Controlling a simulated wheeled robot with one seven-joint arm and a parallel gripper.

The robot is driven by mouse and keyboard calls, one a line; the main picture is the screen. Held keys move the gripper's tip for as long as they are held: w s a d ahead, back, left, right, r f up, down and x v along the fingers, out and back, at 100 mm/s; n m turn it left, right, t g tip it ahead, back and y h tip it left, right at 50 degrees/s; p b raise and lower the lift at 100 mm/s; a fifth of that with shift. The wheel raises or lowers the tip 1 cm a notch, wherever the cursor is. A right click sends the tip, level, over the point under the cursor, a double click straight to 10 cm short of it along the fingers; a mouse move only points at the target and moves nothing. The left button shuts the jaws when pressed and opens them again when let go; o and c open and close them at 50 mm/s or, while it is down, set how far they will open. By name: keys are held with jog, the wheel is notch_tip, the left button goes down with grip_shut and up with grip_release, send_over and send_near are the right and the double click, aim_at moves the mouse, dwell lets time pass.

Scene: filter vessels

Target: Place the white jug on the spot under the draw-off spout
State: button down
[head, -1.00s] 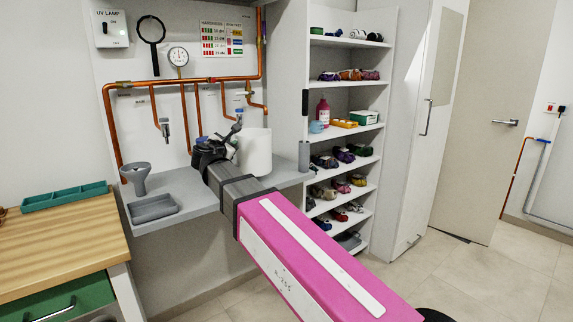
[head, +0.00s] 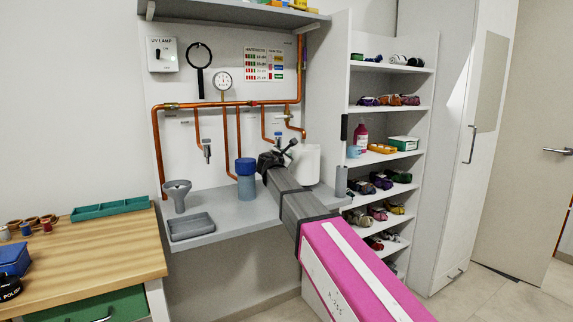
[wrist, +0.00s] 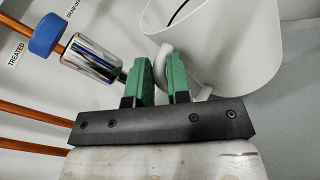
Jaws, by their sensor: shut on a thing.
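The white jug (head: 308,163) is at the right part of the grey wall shelf; I cannot tell whether it touches the shelf. My gripper (wrist: 160,78) is shut on the jug's handle (wrist: 163,57), its green fingers either side of it. In the wrist view the jug's body (wrist: 232,45) fills the upper right. The draw-off spout (wrist: 92,57), chrome with a blue collar, is left of the fingers, near labels reading TREATED and partly DRAW-O. In the head view a small blue-topped tap (head: 278,137) hangs just behind my gripper (head: 278,158). The spot under it is hidden by my arm.
A blue-topped filter vessel (head: 245,182) stands left of my gripper. A grey funnel (head: 177,194) and a grey tray (head: 192,227) are on the left of the grey shelf (head: 225,213). Copper pipes (head: 158,150) run along the wall. A shelving unit (head: 352,110) stands to the right.

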jog(key=shift+w+d+f, duration=0.1)
jog(key=shift+w+f, duration=0.15)
jog(key=shift+f, duration=0.35)
jog(key=shift+w+d+f, duration=0.1)
jog(key=shift+w+f, duration=0.15)
jog(key=shift+f, duration=0.3)
jog(key=shift+w+d+f, duration=0.1)
jog(key=shift+w+f, duration=0.15)
jog(key=shift+f, duration=0.45)
jog(key=c, duration=1.1)
grip_release()
jog(key=v, duration=1.2)
